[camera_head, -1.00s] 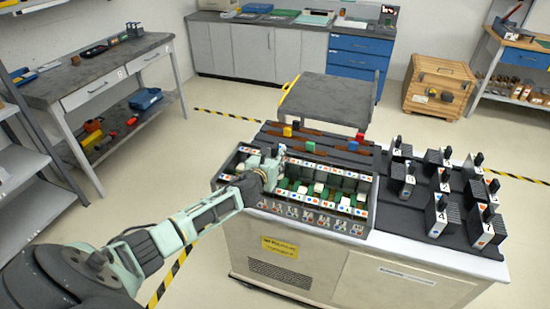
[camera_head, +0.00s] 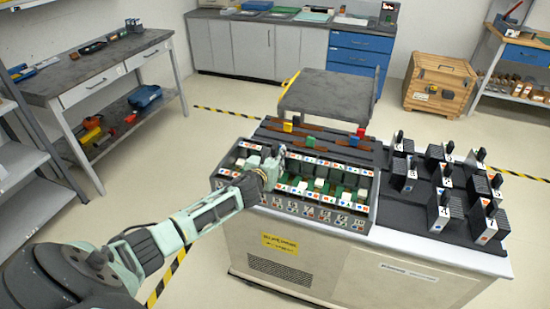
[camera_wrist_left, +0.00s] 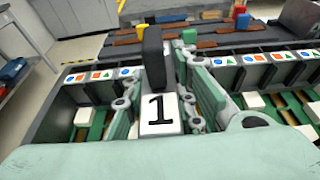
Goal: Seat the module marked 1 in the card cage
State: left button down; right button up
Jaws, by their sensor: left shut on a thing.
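The module marked 1 (camera_wrist_left: 160,114) is between the fingers of my left gripper (camera_wrist_left: 158,100), which is shut on it. Its white face with the black 1 and its tall black handle (camera_wrist_left: 153,58) show in the left wrist view. In the head view my left gripper (camera_head: 270,172) is over the left part of the card cage (camera_head: 228,168). The module is upright over or in a slot there; its lower end is hidden, so its depth cannot be told. The cage (camera_wrist_left: 75,78) has slots labelled with coloured shapes. My right gripper is not in view.
Several other numbered modules stand on a dark rack (camera_head: 405,212) right of the cage. Behind the cage are dark strips with yellow, green and red blocks (camera_head: 288,127). A grey cart top (camera_head: 328,95) stands farther back. White blocks (camera_wrist_left: 254,101) sit inside neighbouring slots.

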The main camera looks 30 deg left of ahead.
pick_arm(q)
jog(key=shift+f+b, duration=0.65)
jog(key=shift+f, duration=0.1)
jog(key=c, duration=1.5)
grip_release()
jog(key=shift+o, duration=0.7)
jog(key=shift+s+f, duration=0.1)
jog(key=shift+f, duration=0.05)
jog(key=v, duration=1.2)
jog(key=shift+d, duration=0.1)
